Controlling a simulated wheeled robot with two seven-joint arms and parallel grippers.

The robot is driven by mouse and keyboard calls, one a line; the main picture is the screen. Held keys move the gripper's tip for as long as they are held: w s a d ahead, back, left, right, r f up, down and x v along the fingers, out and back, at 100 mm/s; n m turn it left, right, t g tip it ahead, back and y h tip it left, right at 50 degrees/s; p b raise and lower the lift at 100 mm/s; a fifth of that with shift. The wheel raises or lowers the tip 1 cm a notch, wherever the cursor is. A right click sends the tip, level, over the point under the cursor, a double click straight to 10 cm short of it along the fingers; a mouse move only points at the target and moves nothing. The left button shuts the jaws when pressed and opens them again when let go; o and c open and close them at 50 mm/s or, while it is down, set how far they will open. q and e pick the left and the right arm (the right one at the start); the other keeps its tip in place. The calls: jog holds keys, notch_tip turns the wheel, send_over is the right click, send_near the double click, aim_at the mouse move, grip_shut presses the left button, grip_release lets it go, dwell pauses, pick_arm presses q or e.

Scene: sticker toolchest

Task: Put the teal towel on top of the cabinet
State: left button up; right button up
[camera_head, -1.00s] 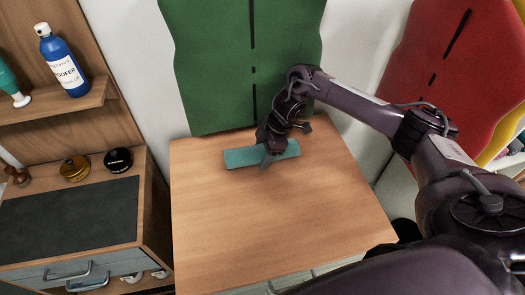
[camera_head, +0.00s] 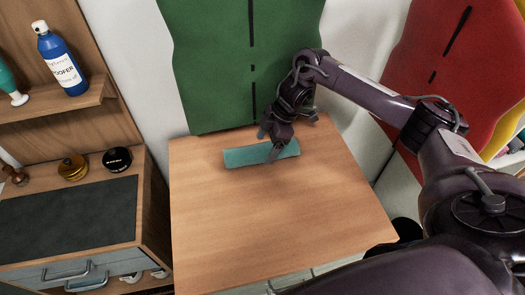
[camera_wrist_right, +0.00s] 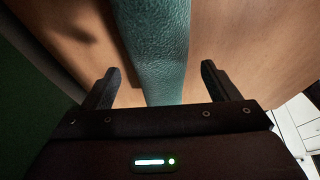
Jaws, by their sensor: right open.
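The teal towel (camera_head: 243,157), a flat folded strip, lies on the wooden top of the cabinet (camera_head: 260,220), near its back edge. It also shows in the right wrist view (camera_wrist_right: 160,45), running between the two fingers. My right gripper (camera_head: 267,146) is open just above the towel, with one finger to each side of it and a gap visible on both sides in the wrist view. Whether a fingertip touches the towel cannot be told. My left gripper is not in view.
A green board (camera_head: 240,65) stands behind the cabinet and a red one (camera_head: 445,70) to the right. At left, a dark-topped bench (camera_head: 65,215) holds small round tins; a blue bottle (camera_head: 62,60) stands on a shelf. The cabinet's front top is clear.

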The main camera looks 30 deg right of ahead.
aim_at(265, 146)
jog(key=shift+v, duration=1.95)
